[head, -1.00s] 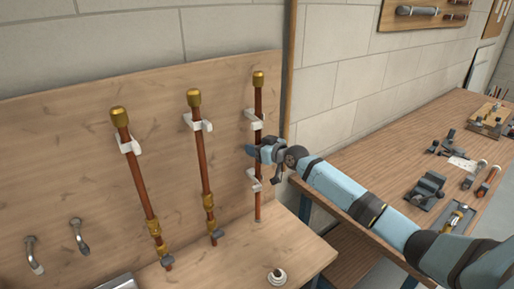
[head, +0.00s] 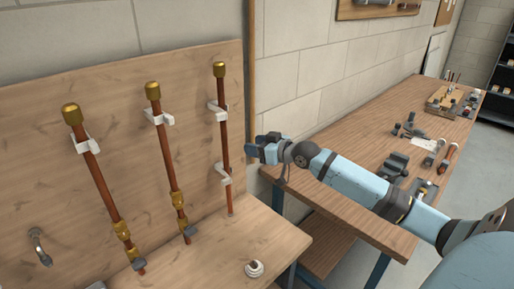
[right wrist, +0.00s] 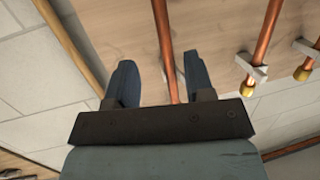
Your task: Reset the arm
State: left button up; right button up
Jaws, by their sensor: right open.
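My right gripper (head: 258,148) is open and empty in the head view, just right of the rightmost copper pipe (head: 225,140). In the right wrist view its two fingers (right wrist: 160,82) are apart, and a copper pipe (right wrist: 163,45) passes behind the gap between them. The fingers look clear of that pipe. The blue right arm (head: 350,180) comes in from the right, over the edge of the workbench. My left gripper is not in view.
Two more copper pipes, a middle one (head: 166,155) and a left one (head: 100,185), stand in white clips on the wooden panel (head: 60,120). A white round fitting (head: 254,268) sits on the booth ledge. A workbench (head: 330,160) with several tools runs along the right wall.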

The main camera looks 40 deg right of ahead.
jog(key=shift+s, duration=0.15)
dwell(0.4)
jog(key=s+a+f+g+p, duration=0.1)
jog(key=s+a+f, duration=0.5)
jog(key=f, duration=0.4)
jog(key=s+a+f+g+p, duration=0.1)
jog(key=s+a+f, duration=0.45)
jog(key=f, duration=0.35)
jog(key=s+a+f+g, duration=0.1)
jog(key=s+a+f, duration=0.4)
jog(key=s+a, duration=0.2)
jog(key=s+a+f+g+h, duration=0.1)
jog(key=s+a+f, duration=0.4)
jog(key=s+a, duration=0.3)
jog(key=s, duration=0.3)
jog(key=shift+s+a+p, duration=0.15)
jog(key=shift+a+p, duration=0.1)
jog(key=shift+p, duration=0.15)
